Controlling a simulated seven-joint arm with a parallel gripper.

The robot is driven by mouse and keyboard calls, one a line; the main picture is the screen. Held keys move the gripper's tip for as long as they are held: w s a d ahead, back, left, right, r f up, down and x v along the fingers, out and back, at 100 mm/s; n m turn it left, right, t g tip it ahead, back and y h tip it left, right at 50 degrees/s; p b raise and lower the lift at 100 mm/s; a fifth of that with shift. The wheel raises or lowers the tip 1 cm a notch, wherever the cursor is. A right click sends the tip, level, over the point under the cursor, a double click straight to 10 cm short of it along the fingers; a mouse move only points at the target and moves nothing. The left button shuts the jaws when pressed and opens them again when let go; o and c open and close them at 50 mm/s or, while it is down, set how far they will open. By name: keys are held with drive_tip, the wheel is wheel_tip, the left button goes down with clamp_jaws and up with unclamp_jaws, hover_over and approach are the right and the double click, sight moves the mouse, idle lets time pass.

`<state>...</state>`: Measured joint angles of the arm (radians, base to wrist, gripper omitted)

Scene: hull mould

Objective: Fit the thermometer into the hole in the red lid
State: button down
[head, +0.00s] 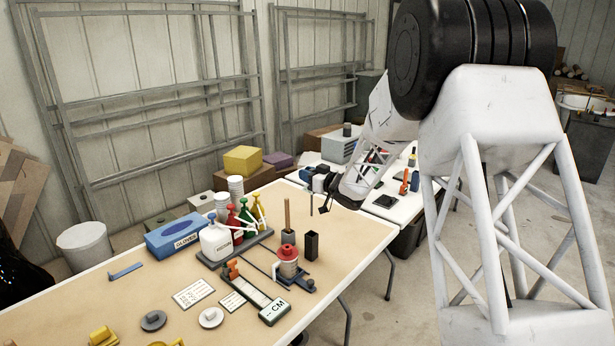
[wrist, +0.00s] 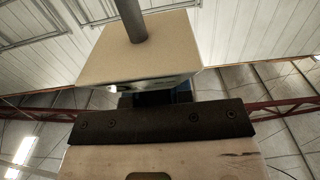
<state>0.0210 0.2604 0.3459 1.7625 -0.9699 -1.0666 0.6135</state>
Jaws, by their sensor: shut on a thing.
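The red lid (head: 288,252) sits on a pale jar on a dark stand near the right part of the table. My gripper (head: 322,203) is above the table, higher than the lid and to its right in the head view. It is shut on a thin dark upright rod, the thermometer (head: 311,205), which hangs clear of the lid. The wrist view shows a grey rod (wrist: 130,20) against a tan surface; I cannot tell whether it is the thermometer. The hole in the lid is too small to make out.
A white bottle (head: 216,242), coloured bottles and a blue box (head: 181,234) stand left. A green-white instrument (head: 274,312) lies in front. The table's right end is bare.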

idle(0.3)
drive_tip(key=s+a+r, duration=0.1)
drive_tip(key=s+a, duration=0.7)
drive_tip(key=shift+s+a, duration=0.35)
drive_tip(key=shift+a, duration=0.05)
